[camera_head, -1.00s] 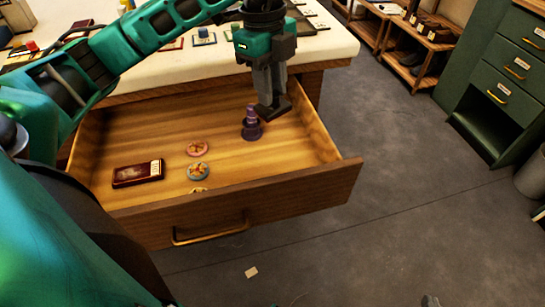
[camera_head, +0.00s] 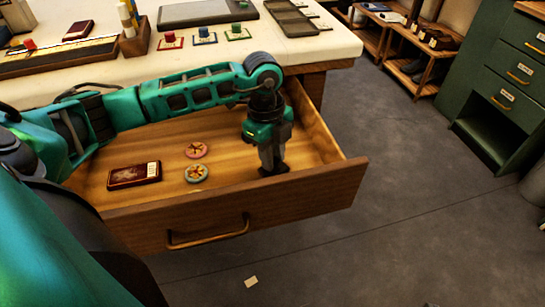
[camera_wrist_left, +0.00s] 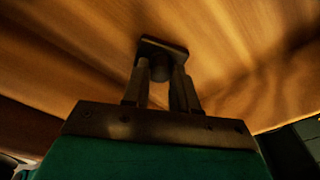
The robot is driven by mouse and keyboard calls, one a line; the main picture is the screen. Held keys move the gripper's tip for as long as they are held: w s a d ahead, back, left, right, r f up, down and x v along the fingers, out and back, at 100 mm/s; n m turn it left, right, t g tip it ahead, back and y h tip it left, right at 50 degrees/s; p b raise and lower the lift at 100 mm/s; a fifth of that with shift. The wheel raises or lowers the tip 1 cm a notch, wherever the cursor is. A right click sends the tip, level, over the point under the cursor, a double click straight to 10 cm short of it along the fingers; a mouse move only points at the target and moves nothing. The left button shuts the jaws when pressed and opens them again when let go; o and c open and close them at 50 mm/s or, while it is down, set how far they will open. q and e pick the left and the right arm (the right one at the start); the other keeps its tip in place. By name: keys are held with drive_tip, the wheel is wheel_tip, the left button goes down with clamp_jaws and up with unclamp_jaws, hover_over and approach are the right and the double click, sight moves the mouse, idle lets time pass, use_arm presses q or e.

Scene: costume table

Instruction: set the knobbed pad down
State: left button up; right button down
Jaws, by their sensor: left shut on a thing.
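The knobbed pad (camera_head: 275,172) is a small dark flat plate with a knob. My left gripper (camera_head: 272,160) points down into the open wooden drawer (camera_head: 300,200), at its right part behind the front panel. In the left wrist view the fingers (camera_wrist_left: 160,82) are shut on the knob and the pad (camera_wrist_left: 160,43) lies beyond the fingertips, over the wooden drawer floor. I cannot tell whether the pad touches the floor. My right gripper is not in view.
The tabletop (camera_head: 300,50) above holds red, blue and green pieces. Drawer floor between discs and gripper looks clear.

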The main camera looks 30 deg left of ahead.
use_arm(q)
drive_tip(key=shift+f, duration=0.35)
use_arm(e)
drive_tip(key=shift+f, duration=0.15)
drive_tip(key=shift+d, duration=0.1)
use_arm(q)
drive_tip(key=o, duration=0.9)
drive_tip(key=shift+f, duration=0.1)
drive_tip(key=shift+o, duration=0.2)
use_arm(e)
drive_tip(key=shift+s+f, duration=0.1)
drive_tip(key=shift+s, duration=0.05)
use_arm(q)
wheel_tip(320, 180, up, 12)
drive_tip(key=a+p, duration=0.1)
drive_tip(key=p, duration=0.1)
drive_tip(key=shift+a, duration=0.2)
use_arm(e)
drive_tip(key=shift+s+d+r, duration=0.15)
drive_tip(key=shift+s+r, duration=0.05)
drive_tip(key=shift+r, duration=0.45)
use_arm(q)
drive_tip(key=shift+w, duration=0.1)
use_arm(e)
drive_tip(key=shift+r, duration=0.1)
